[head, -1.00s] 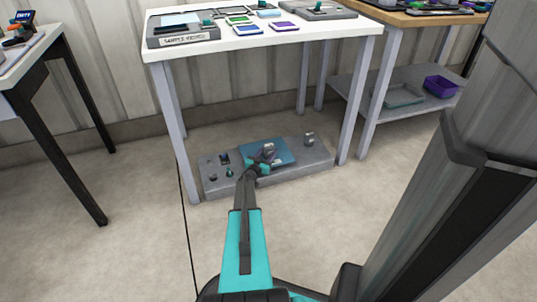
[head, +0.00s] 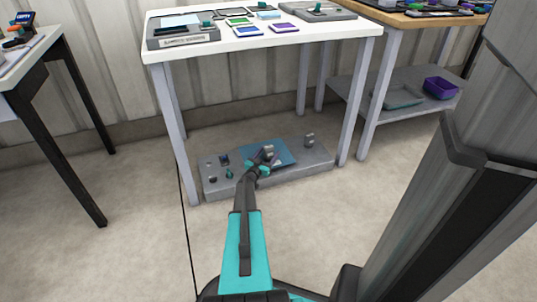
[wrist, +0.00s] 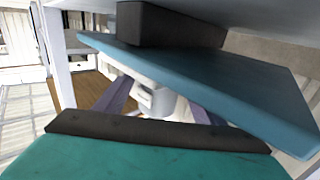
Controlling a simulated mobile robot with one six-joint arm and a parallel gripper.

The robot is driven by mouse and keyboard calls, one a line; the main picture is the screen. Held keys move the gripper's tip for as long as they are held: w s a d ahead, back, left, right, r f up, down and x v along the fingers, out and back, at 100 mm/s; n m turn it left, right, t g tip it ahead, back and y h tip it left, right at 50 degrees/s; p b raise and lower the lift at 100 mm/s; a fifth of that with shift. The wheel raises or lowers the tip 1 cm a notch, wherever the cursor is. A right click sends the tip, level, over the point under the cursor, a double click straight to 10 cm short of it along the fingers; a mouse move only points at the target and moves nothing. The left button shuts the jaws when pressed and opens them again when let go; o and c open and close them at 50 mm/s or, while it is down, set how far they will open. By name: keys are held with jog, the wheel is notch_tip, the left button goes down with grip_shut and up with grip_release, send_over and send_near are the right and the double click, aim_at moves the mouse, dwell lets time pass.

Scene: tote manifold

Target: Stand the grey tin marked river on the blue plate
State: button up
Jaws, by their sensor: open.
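The blue plate (head: 281,152) lies on a low grey slab (head: 318,158) under the white table. A small grey tin-like object (head: 269,150) shows on the plate, right by my gripper. A second small grey object (head: 309,139) stands on the slab to the right of the plate. No marking can be read on either, so I cannot tell which is marked river. My gripper (head: 262,160) is open, low over the plate. In the wrist view, a teal finger with a dark pad (wrist: 160,130) fills the bottom, and a pale grey shape (wrist: 150,100) shows beyond it.
Small dark and teal parts (head: 229,173) sit at the slab's left end. The white table (head: 200,45) stands over the slab, with its legs close on both sides. A shelf (head: 410,90) with a purple bin (head: 440,87) is at right. The floor in front is clear.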

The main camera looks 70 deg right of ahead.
jog(key=shift+r, duration=0.2)
jog(key=shift+a, duration=0.25)
jog(key=a+p, duration=0.1)
jog(key=a, duration=0.2)
jog(key=a+p, duration=0.1)
jog(key=a, duration=0.3)
jog(key=w+a+p, duration=0.1)
jog(key=a, duration=0.2)
jog(key=shift+a+r, duration=0.1)
jog(key=shift+a, duration=0.1)
jog(key=shift+w+a, duration=0.1)
jog(key=shift+a, duration=0.45)
